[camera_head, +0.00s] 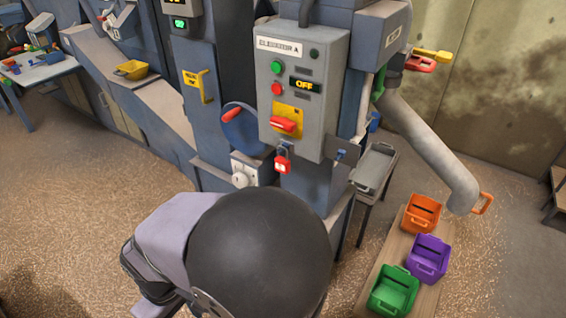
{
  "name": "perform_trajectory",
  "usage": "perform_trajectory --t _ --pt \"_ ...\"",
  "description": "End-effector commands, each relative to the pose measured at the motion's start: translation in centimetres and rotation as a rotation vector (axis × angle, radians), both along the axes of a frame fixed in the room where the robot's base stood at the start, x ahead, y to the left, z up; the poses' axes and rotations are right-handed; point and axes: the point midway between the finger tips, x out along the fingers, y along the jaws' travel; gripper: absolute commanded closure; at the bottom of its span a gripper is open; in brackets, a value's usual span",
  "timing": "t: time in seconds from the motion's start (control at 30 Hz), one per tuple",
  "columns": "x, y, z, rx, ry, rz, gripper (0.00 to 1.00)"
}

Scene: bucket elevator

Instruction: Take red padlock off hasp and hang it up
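The red padlock (282,163) hangs at the lower edge of the grey control box (296,60), below a red rotary handle on a yellow plate (287,119). The hasp is too small to make out clearly; the padlock's shackle appears to pass through something at the box's bottom edge. A small blue-grey hook or latch (341,154) sticks out at the box's lower right; I cannot tell whether it is a hanging place. My arm's dark rounded joint fills the bottom centre.
The box display reads OFF. A grey tray (374,166) stands right of the machine. Orange (421,213), purple (428,258) and green (393,291) bins sit on a board under a grey chute (430,150). A white knob (240,178) is left of the padlock. Open floor lies left.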

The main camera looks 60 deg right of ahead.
Motion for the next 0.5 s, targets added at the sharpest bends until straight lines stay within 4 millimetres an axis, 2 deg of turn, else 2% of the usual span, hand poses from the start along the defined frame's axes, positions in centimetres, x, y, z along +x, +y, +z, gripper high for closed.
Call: perform_trajectory --t 0.23,0.33,0.5 --pt "0.0 0.0 0.0 0.0 0.0 0.0 0.67" --pt "0.0 0.0 0.0 0.0 0.0 0.0 0.43" --pt "0.0 0.0 0.0 0.0 0.0 0.0 0.41"
